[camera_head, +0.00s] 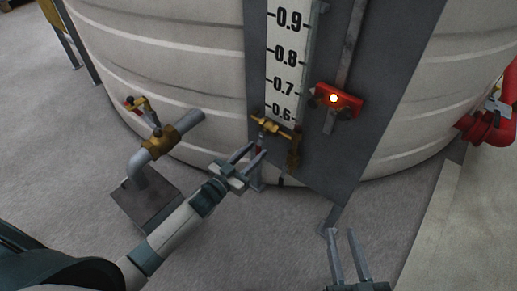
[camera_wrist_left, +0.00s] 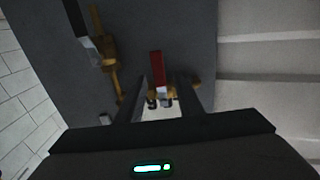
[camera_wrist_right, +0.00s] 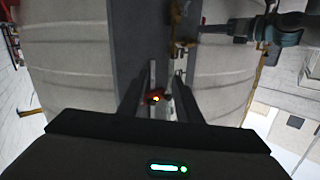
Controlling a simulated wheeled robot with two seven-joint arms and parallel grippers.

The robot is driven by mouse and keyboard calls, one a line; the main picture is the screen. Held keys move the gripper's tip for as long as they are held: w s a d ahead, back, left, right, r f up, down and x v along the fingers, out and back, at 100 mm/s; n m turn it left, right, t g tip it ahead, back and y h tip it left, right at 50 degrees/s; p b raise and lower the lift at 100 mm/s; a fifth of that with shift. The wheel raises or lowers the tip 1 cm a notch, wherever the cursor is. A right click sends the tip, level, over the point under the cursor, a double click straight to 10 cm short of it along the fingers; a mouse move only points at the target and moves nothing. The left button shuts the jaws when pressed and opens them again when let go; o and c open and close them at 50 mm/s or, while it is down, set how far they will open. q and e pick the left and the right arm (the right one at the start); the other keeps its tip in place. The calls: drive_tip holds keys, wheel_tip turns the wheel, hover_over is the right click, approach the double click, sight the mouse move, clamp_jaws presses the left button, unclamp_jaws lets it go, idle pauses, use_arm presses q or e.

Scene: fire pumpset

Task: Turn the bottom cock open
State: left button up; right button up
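The bottom cock is a brass fitting (camera_head: 271,127) just below the 0.6 mark of the scale on the tank's dark panel. In the left wrist view it appears as a brass piece with a red handle (camera_wrist_left: 157,70). My left gripper (camera_head: 256,150) is open, its two fingers pointing up at the cock. In its wrist view the red handle lies ahead between the fingertips; contact cannot be told. My right gripper (camera_head: 341,236) is open and empty, low and right of the cock. The brass cock also shows in the right wrist view (camera_wrist_right: 179,46).
A red box with a glowing light (camera_head: 338,101) is on the panel right of the scale. A brass valve (camera_head: 160,142) on a bent grey pipe stands left of my left gripper. A red pipe (camera_head: 487,128) is at the far right. Floor in front is clear.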

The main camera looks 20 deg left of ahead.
use_arm(q)
drive_tip(key=shift+x, duration=1.4)
use_arm(e)
drive_tip(key=shift+a+r+t, duration=0.15)
drive_tip(key=shift+r+t, duration=0.35)
drive_tip(key=shift+r, duration=0.2)
use_arm(q)
clamp_jaws()
